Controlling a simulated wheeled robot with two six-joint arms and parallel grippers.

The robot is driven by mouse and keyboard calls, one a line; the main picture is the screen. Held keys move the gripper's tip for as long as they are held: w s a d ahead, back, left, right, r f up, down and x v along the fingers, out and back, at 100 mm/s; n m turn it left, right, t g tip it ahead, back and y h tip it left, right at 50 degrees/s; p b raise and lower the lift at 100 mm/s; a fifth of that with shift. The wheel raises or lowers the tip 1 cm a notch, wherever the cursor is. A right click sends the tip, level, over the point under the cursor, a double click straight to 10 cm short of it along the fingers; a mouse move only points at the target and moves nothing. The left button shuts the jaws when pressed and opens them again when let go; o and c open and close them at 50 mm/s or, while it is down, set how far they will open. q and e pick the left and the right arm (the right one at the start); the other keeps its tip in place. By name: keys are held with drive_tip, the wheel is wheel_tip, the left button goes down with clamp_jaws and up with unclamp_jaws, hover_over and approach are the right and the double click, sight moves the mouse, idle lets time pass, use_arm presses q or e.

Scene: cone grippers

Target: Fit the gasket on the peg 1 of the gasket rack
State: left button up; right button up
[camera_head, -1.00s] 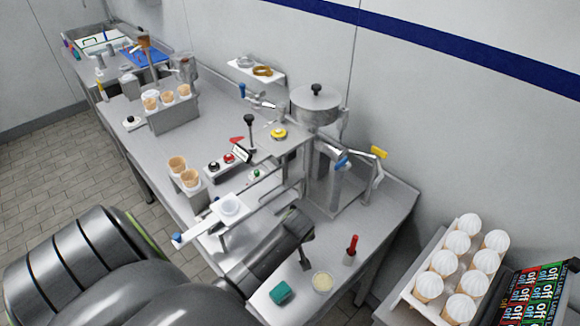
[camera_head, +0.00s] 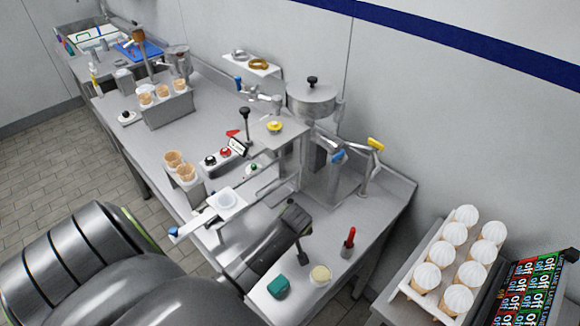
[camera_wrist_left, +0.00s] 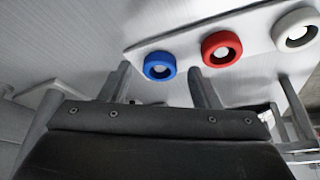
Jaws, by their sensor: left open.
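In the left wrist view a blue ring (camera_wrist_left: 160,66), a red ring (camera_wrist_left: 221,48) and a white ring (camera_wrist_left: 297,30) sit in a row on a pale plate (camera_wrist_left: 180,32). In the head view my left gripper (camera_head: 303,245) is over the bench's near right end, and these rings are not visible there. My right gripper is not in view.
A steel machine (camera_head: 312,100) with a lidded tank stands behind my left gripper. A teal block (camera_head: 278,286), a cream disc (camera_head: 320,274) and a red-handled tool (camera_head: 348,240) are near the bench edge. A wall shelf (camera_head: 252,62) holds rings. A cone tray (camera_head: 425,298) is at right.

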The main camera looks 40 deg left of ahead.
use_arm(q)
drive_tip(key=v, duration=1.7)
drive_tip(key=shift+b, duration=0.45)
drive_tip(key=shift+a, duration=0.1)
